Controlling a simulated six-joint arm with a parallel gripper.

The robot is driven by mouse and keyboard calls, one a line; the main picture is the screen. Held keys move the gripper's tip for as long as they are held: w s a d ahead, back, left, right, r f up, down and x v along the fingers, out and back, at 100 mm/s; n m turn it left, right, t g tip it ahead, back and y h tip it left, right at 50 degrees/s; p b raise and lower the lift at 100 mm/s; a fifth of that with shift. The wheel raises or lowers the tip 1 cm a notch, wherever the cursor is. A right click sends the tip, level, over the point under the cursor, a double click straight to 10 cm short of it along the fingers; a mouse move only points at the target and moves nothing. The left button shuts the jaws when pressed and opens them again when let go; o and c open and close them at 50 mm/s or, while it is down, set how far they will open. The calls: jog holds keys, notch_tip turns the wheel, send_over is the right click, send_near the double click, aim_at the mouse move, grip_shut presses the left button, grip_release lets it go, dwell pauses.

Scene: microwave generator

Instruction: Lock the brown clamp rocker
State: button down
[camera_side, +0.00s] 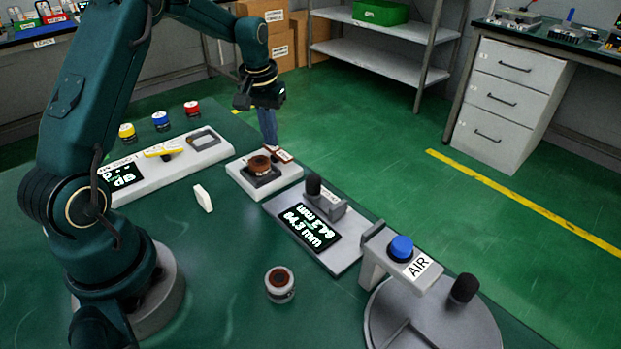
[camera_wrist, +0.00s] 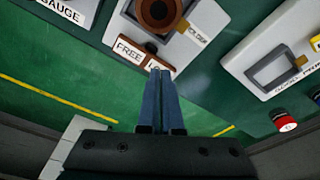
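The brown clamp rocker (camera_side: 282,156) sits at the back right end of a small white base (camera_side: 290,173), beside a round brown part on a dark square. In the wrist view two white labels, one reading FREE (camera_wrist: 129,50) and one partly hidden that starts with LO (camera_wrist: 158,67), lie side by side at the rocker. My gripper (camera_side: 270,147) points down at the rocker's back edge. Its blue fingers (camera_wrist: 160,74) are together, with nothing seen between them, and their tips overlap the LO label in view. I cannot tell whether they touch it. The rocker's tilt is unclear.
A gauge with a lit display (camera_side: 308,228) stands right of the clamp base. A white panel (camera_side: 180,160) with a yellow handle lies left. A blue AIR button (camera_side: 401,247) stands at front right. A loose round piece (camera_side: 280,284) and a white block (camera_side: 203,198) are on the green table.

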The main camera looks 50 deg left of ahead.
jog(key=shift+f, duration=0.15)
jog(key=shift+r, duration=3.55)
jog(key=shift+d, duration=0.1)
